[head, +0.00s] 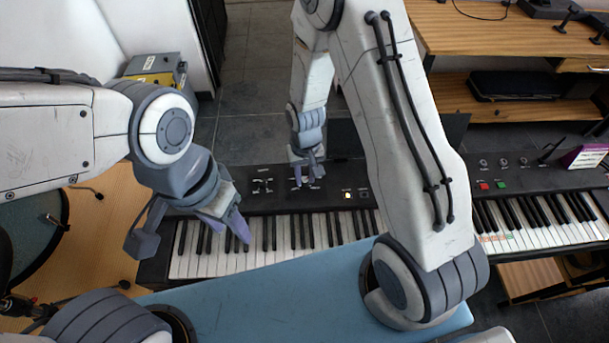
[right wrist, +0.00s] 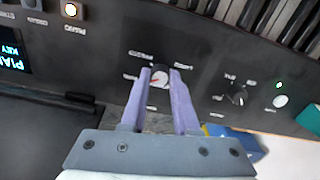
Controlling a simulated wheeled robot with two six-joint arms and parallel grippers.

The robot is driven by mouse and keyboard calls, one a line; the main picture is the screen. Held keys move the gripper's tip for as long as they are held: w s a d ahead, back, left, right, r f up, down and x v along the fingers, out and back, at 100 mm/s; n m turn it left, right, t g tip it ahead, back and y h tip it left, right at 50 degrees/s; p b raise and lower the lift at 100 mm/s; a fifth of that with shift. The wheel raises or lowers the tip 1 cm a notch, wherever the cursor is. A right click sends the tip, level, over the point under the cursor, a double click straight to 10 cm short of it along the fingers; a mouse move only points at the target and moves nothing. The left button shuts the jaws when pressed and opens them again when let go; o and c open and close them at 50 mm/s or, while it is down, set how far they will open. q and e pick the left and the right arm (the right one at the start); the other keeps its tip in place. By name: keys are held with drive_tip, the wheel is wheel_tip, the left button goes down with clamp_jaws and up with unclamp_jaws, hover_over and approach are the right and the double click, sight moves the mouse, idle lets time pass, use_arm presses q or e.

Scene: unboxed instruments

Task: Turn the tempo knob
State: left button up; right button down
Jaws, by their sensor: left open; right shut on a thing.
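A round knob (right wrist: 159,77) with a pale face and a red pointer mark sits on the dark panel of the keyboard (head: 330,195). The small labels around it are too blurred to read, so I cannot confirm which one says tempo. My right gripper (head: 309,180) is at the panel. In the right wrist view its purple fingers (right wrist: 160,80) are shut on this knob, one on each side. My left gripper (head: 196,232) is open and empty above the white keys at the keyboard's left end.
A second dark knob (right wrist: 238,96) and a green-lit button (right wrist: 281,100) lie right of the gripped knob. A lit button (right wrist: 71,9) and a display (right wrist: 14,52) are left of it. A second keyboard (head: 540,210) stands at right. A blue bench (head: 260,300) is in front.

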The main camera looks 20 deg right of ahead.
sight(305, 179)
drive_tip(key=shift+w, duration=0.1)
idle(0.5)
drive_tip(key=c, duration=0.7)
unclamp_jaws()
drive_tip(key=shift+o, duration=0.2)
drive_tip(key=shift+r, duration=0.1)
wheel_tip(305, 179, up, 10)
drive_tip(key=b, duration=0.1)
drive_tip(key=shift+r, duration=0.2)
